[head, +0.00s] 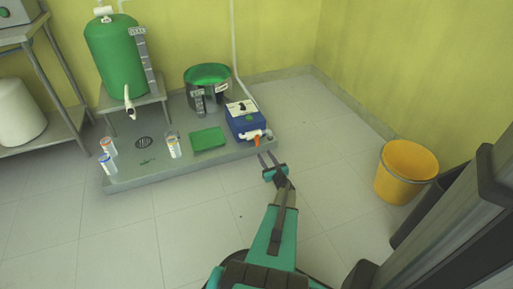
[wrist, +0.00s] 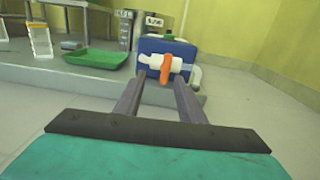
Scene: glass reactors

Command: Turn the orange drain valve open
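The orange drain valve (head: 256,139) sits on a white fitting at the front of a blue box (head: 243,121) on the grey platform. In the wrist view the orange handle (wrist: 165,70) hangs downward, slightly tilted, across the white pipe (wrist: 159,62). My gripper (head: 267,159) is just in front of the platform's right end, short of the valve. In the wrist view its two fingers (wrist: 157,88) are spread apart with nothing between them, and the handle shows beyond their tips.
A green tray (head: 208,139), a clear container (head: 173,146) and a dark pot (head: 206,91) stand left of the blue box. A green tank (head: 117,55) is at the back left. A yellow bucket (head: 405,172) is on the right. The floor between is clear.

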